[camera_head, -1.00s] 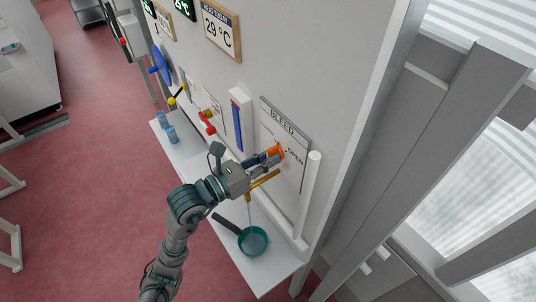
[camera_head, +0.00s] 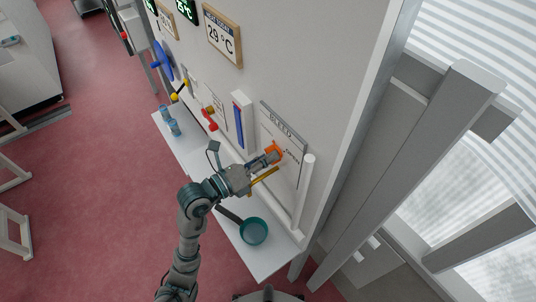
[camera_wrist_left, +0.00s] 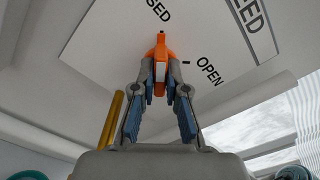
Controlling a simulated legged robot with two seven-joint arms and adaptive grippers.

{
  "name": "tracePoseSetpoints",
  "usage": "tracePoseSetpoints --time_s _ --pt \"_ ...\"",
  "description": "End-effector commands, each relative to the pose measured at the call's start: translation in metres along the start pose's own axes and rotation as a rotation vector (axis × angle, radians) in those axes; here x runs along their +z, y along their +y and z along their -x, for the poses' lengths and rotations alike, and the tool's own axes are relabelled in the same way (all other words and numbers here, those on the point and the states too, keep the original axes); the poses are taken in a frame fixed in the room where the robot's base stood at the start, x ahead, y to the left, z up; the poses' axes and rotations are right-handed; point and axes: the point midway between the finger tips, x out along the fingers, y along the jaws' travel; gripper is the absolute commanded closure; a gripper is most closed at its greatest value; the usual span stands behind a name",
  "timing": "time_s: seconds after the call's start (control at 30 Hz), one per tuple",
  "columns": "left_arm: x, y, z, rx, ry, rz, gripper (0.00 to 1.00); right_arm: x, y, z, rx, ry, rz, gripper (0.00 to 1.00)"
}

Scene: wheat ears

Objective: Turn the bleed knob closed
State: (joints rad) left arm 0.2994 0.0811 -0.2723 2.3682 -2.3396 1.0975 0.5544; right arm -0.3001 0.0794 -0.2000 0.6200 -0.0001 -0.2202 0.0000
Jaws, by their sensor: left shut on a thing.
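The orange bleed knob (camera_head: 273,151) sits on the white BLEED panel (camera_head: 293,175) on the wall. My left gripper (camera_head: 268,157) is shut on the knob. In the left wrist view the knob (camera_wrist_left: 160,58) is between the two fingertips (camera_wrist_left: 160,84), its narrow end pointing up towards letters ending "SED". The word OPEN and a tick mark lie to its right. A brass pipe (camera_head: 264,176) sticks out below the knob. A teal pan (camera_head: 254,232) with a dark handle stands below it on the white shelf (camera_head: 265,262). No stream shows between pipe and pan. My right gripper is out of view.
A red lever (camera_head: 210,122), a blue gauge (camera_head: 239,122), a yellow-and-black handle (camera_head: 179,91) and a blue wheel (camera_head: 163,61) are along the wall to the left. Two blue cups (camera_head: 173,127) stand on the shelf. A white post (camera_head: 303,192) rises right of the panel.

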Motion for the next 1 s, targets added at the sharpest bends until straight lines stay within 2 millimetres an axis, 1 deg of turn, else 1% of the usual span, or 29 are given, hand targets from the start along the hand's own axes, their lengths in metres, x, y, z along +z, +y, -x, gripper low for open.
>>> tracePoseSetpoints --time_s 0.4,0.43,0.47,0.5,0.53,0.73,0.83,0.93,1.0 --pt "0.0 0.002 0.0 0.003 -0.002 0.009 1.0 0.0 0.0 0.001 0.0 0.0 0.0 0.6" --pt "0.0 0.002 0.0 0.003 -0.002 0.009 0.85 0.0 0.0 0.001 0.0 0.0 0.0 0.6" --pt "0.0 0.002 0.0 0.003 -0.002 0.009 0.78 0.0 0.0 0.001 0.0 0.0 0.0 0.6" --pt "0.0 0.002 0.0 0.003 -0.002 0.009 0.68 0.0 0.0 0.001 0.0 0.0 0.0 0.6" --pt "0.0 0.001 0.0 0.003 -0.002 0.009 0.62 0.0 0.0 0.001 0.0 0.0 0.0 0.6" --pt "0.0 0.001 0.0 0.002 -0.001 0.008 0.62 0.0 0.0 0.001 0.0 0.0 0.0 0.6" --pt "0.001 -0.001 0.0 0.001 -0.001 0.006 0.62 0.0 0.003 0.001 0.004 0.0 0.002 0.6" --pt "0.008 -0.007 0.0 -0.001 -0.002 0.004 0.62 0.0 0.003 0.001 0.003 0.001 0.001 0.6" --pt "0.016 -0.016 0.0 -0.001 -0.004 0.002 0.62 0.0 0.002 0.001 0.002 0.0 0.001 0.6"
